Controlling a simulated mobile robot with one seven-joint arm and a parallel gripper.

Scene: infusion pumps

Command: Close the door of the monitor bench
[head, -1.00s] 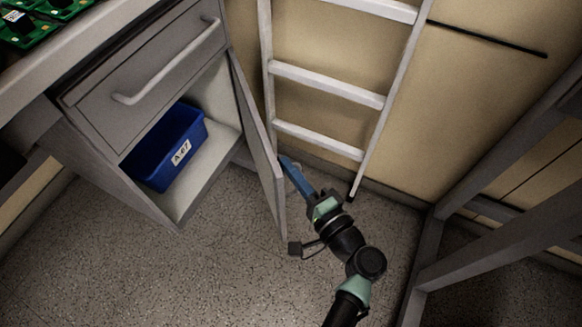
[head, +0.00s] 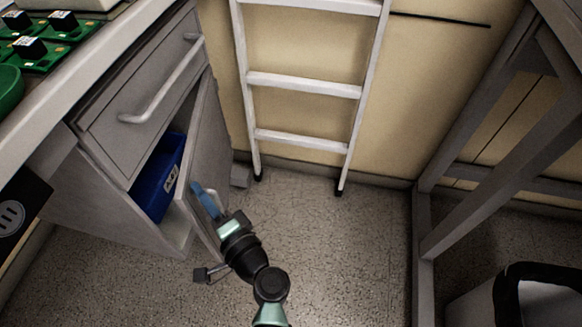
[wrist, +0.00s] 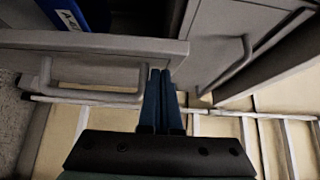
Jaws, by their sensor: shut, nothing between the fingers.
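The monitor bench (head: 110,180) is a grey cabinet at left in the head view, with a drawer (head: 150,95) above its door. The door (head: 208,140) stands partly open, hinged at the far side. In the wrist view the door (wrist: 110,65) crosses the left half, with its bar handle (wrist: 80,92) to the left of my fingers. My gripper (head: 196,187) has blue fingers that are shut and empty. They are at the outer face of the door, near its free edge. The fingers (wrist: 160,75) overlap the door in the wrist view; I cannot tell whether they touch it.
A blue bin (head: 158,180) sits inside the cabinet, partly hidden by the door. A white ladder (head: 305,85) leans on the wall behind. A grey frame (head: 480,150) stands at right. Speckled floor (head: 340,250) is clear between. Green circuit boards (head: 50,50) lie on the benchtop.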

